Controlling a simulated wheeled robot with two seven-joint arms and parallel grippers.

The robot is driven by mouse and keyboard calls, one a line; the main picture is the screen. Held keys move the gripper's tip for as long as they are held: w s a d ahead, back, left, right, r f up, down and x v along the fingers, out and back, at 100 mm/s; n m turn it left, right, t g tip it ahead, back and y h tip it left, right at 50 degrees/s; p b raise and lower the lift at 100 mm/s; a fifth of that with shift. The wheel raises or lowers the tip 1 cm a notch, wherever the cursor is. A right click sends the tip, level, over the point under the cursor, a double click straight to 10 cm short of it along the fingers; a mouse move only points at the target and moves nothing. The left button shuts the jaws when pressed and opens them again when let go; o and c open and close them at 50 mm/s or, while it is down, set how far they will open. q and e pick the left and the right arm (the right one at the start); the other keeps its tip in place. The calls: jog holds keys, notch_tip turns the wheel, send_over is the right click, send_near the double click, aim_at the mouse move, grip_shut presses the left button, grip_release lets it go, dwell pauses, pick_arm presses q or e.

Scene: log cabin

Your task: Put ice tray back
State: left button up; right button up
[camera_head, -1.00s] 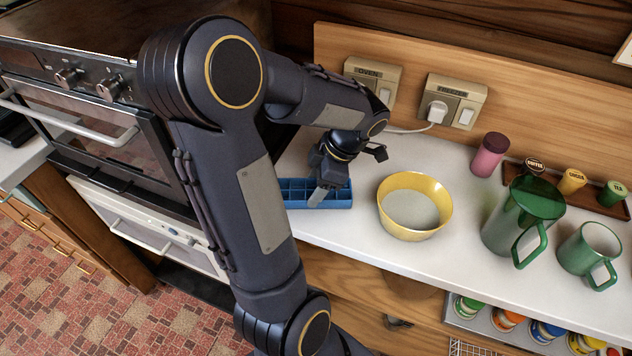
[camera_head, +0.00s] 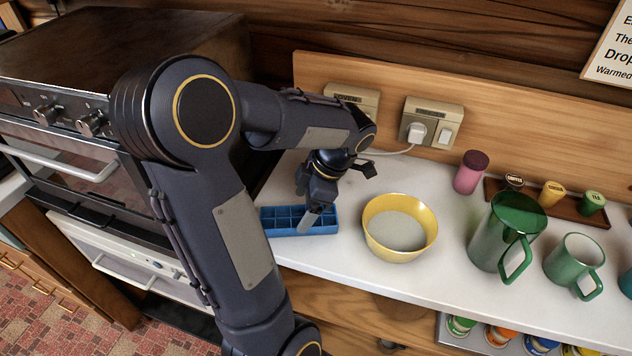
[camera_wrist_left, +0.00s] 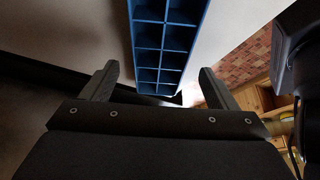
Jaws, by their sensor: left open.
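A blue ice tray (camera_head: 284,230) with square compartments lies on the white counter, beside the oven. My left gripper (camera_head: 308,217) is above the tray's right part, fingers pointing down. In the left wrist view the tray (camera_wrist_left: 160,48) runs between and beyond the two fingers of the left gripper (camera_wrist_left: 155,88), which stand wide apart with nothing held. Whether a finger touches the tray cannot be told. The tray's left end is partly hidden by my left arm in the head view. My right gripper is not in view.
A yellow bowl (camera_head: 400,227) stands just right of the tray. Farther right are a pink shaker (camera_head: 470,174), a green pitcher (camera_head: 505,238) and a green mug (camera_head: 574,264). Wall sockets (camera_head: 430,122) with a plugged cord are behind. The counter's front edge is close to the tray.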

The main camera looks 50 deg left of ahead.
pick_arm(q)
jog(key=v, duration=0.9)
jog(key=s+d+f+m+t+h, duration=0.2)
jog(key=d+m, duration=0.6)
jog(key=m, duration=0.5)
jog(key=s+d+f+m+t+h, duration=0.1)
jog(key=s+d+m+t+h, duration=0.3)
jog(key=m, duration=1)
jog(key=s+d+t, duration=0.1)
jog(key=d+t, duration=0.2)
jog(key=d, duration=0.2)
jog(key=shift+s+d+f+h, duration=0.2)
jog(key=shift+d+f+h, duration=0.1)
jog(key=shift+f, duration=0.1)
